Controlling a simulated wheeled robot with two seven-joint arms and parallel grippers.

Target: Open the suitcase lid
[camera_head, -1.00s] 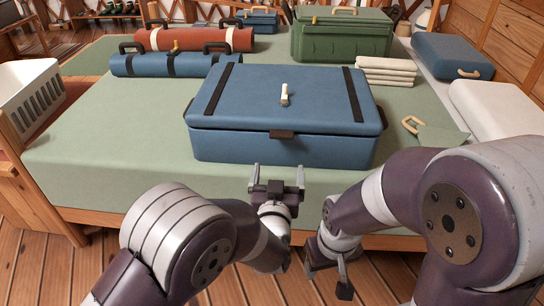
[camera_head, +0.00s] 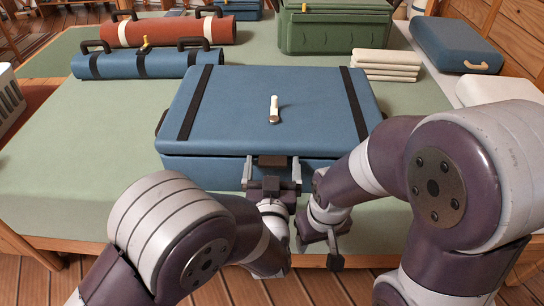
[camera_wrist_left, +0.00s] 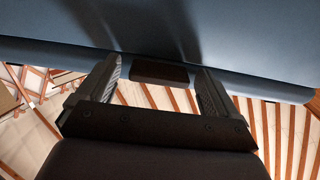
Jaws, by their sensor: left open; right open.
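The blue suitcase (camera_head: 240,115) lies on the green-covered bed with its lid down. Two black straps cross the lid, and a small white-and-brown toggle (camera_head: 274,110) sits on top. A dark brown tab (camera_head: 272,161) sticks out at the middle of the lid's front edge. My left gripper (camera_head: 271,172) is open at the front edge, its fingers either side of the tab. In the left wrist view the tab (camera_wrist_left: 160,73) lies between the open fingers (camera_wrist_left: 157,85), near their tips. My right gripper (camera_head: 320,248) hangs low in front of the bed, empty, to the right of the left one.
A blue roll (camera_head: 160,64) and a red roll (camera_head: 180,30) lie behind left. A green case (camera_head: 334,30), folded white cloths (camera_head: 387,65) and another blue case (camera_head: 455,42) are behind right. The bed (camera_head: 70,180) is clear left of the suitcase.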

